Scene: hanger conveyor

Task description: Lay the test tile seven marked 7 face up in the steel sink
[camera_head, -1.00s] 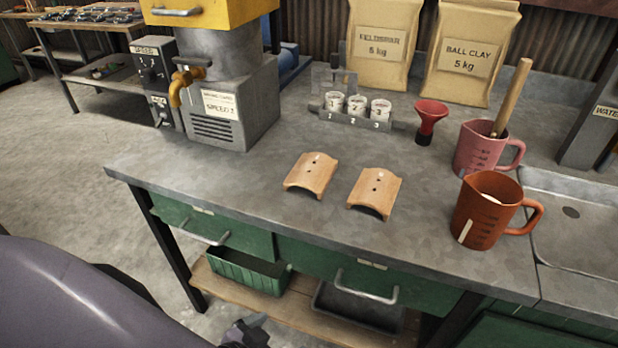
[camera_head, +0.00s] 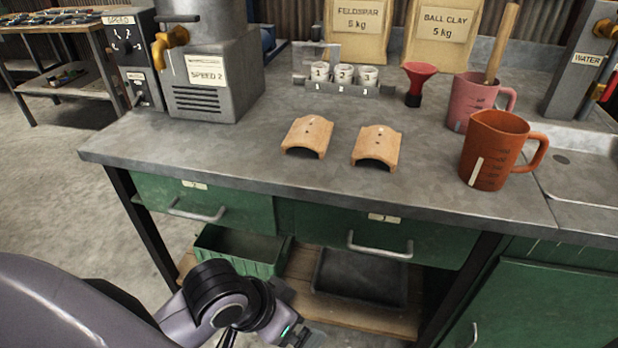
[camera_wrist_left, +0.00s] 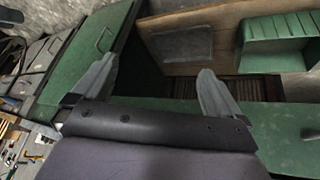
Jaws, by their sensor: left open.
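No tile with a readable 7 shows. Two curved orange clay pieces, the left one (camera_head: 307,136) and the right one (camera_head: 377,147), lie arched side by side on the bench, each with small dark holes; I can read no number on them. The steel sink (camera_head: 590,182) is at the right edge, partly hidden by the orange jug. My left gripper (camera_head: 297,336) is low in front of the bench, below the drawers. In the left wrist view its two fingers (camera_wrist_left: 157,70) are apart with nothing between them. My right gripper is not in view.
An orange jug (camera_head: 492,150) and a pink jug (camera_head: 470,100) stand near the sink. A red funnel (camera_head: 420,80) and a rack of numbered cups (camera_head: 343,88) stand behind. Green drawers (camera_head: 205,203) front the bench. A green bin (camera_head: 238,250) sits on the lower shelf. The bench's front left is clear.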

